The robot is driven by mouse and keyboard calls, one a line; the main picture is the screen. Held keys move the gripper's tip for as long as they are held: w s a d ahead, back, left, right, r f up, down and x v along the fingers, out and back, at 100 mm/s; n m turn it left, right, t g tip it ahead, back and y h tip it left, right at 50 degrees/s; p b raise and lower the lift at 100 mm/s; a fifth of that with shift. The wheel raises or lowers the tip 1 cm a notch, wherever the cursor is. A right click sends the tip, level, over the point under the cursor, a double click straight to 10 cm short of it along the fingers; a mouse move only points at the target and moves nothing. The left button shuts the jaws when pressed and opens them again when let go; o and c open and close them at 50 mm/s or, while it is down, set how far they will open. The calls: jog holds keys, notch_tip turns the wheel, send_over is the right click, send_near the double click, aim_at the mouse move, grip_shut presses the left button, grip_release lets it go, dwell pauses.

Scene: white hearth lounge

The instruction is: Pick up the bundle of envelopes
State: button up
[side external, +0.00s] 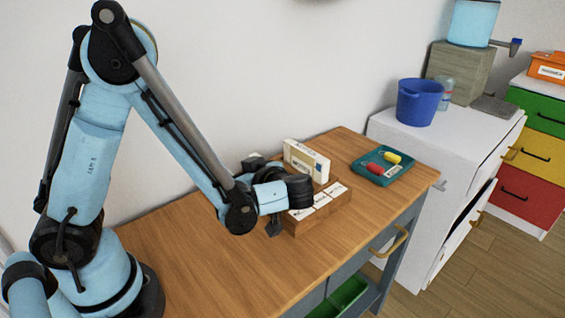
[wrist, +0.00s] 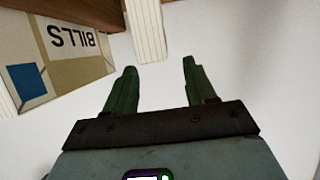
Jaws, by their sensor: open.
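A pale, thick block that looks like the bundle of envelopes (side external: 306,159) stands upright at the back of a wooden desk organizer (side external: 343,199), near the wall. In the wrist view, a white, finely ribbed edge that may be the same bundle (wrist: 147,28) shows just beyond the fingertips. Beside it is a beige panel marked BILLS (wrist: 62,50) with a blue square. My gripper (wrist: 160,77) is open, and nothing is between its fingers. In the side view, my gripper (side external: 273,228) is by the organizer's left side, and my wrist hides part of the organizer.
The organizer's front has several white labels. A teal tray (side external: 365,173) with a red and a yellow item lies to the right on the wooden table (side external: 190,255). A blue bucket (side external: 419,101) stands on a white cabinet (side external: 385,131). The table's front left is clear.

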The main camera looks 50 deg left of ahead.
jog(key=x, duration=0.4)
jog(key=shift+a+f, duration=0.1)
jog(key=shift+a, duration=0.2)
grip_shut()
